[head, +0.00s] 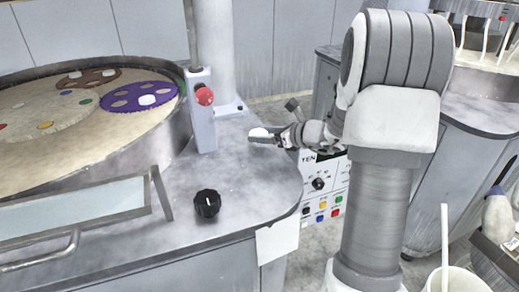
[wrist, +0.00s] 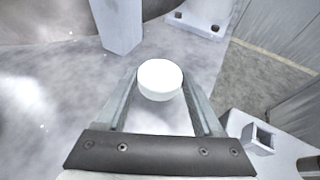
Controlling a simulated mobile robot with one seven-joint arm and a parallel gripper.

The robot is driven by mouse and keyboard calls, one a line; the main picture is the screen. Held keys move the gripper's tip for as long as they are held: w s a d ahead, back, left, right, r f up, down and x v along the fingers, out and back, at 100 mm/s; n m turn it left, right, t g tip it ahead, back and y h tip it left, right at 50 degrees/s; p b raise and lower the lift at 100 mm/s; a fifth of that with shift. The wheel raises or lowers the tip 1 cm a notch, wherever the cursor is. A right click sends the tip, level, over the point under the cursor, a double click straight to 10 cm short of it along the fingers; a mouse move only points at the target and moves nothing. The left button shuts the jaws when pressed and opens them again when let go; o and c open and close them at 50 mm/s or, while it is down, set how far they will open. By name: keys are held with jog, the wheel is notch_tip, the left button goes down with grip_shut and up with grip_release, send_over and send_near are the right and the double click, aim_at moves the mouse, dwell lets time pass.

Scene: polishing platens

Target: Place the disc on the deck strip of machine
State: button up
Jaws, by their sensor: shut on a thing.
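A small white disc (wrist: 160,78) sits between the tips of my gripper (wrist: 161,90) in the wrist view. My gripper is shut on it. In the head view, the disc (head: 260,132) shows at the end of my gripper (head: 266,136), partly hidden by the fingers. My gripper is over the right part of the grey marbled deck strip (head: 245,170), near its right edge. The deck also shows below the disc in the wrist view (wrist: 60,115). I cannot tell whether the disc touches the deck.
A post with a red button (head: 204,95) stands left of my gripper. A black knob (head: 207,203) and a framed clear panel (head: 75,208) are at the front. The round platen basin (head: 60,130) holds coloured carriers. A button panel (head: 322,188) is below right. The deck around the gripper is clear.

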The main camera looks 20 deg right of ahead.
aim_at(260, 153)
jog(key=shift+x, duration=0.85)
jog(key=shift+f+b, duration=0.45)
jog(key=shift+f, duration=1.6)
jog(key=shift+f, duration=0.15)
jog(key=o, duration=1.4)
jog(key=shift+o, duration=0.2)
jog(key=shift+r, duration=0.25)
jog(key=p+v, duration=0.1)
jog(key=v, duration=1.1)
jog(key=shift+s+f, duration=0.1)
jog(key=shift+f, duration=0.05)
